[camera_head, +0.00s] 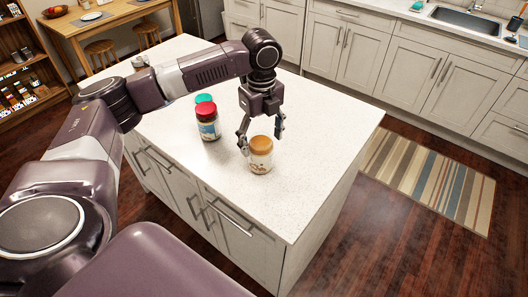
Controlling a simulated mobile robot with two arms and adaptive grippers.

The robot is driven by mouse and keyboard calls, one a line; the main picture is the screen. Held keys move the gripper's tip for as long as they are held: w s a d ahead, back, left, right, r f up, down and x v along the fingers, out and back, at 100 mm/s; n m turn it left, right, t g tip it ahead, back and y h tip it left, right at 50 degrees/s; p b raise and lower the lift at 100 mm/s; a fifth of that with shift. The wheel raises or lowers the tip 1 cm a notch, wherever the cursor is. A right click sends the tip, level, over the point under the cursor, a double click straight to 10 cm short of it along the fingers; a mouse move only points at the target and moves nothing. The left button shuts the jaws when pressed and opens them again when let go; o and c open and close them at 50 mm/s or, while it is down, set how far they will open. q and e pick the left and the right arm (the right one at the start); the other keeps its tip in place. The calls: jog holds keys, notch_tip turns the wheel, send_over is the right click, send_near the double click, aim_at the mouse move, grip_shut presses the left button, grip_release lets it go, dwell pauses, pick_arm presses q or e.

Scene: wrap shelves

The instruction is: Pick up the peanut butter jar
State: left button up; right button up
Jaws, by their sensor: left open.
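The peanut butter jar (261,160), with an orange-brown lid and a pale label, stands upright on the white island top (300,205). My left gripper (262,140) is open and points down over the jar. One finger is beside the lid's left edge and the other is up and to the right of it. I cannot tell whether either finger touches the jar. My right gripper is not in view.
A red-lidded jar (208,127) stands to the left of the gripper, with a teal-lidded jar (204,99) behind it. The island top right of the jar is clear. A striped rug (430,180) lies on the floor beyond.

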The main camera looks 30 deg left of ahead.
pick_arm(q)
notch_tip(320, 180, down, 6)
jog(key=shift+s+a+f+p, duration=0.15)
jog(key=shift+f+p, duration=0.1)
jog(key=shift+p, duration=0.85)
jog(key=shift+f, duration=0.2)
jog(key=c, duration=1.7)
jog(key=shift+r, duration=0.1)
jog(key=shift+c, duration=0.3)
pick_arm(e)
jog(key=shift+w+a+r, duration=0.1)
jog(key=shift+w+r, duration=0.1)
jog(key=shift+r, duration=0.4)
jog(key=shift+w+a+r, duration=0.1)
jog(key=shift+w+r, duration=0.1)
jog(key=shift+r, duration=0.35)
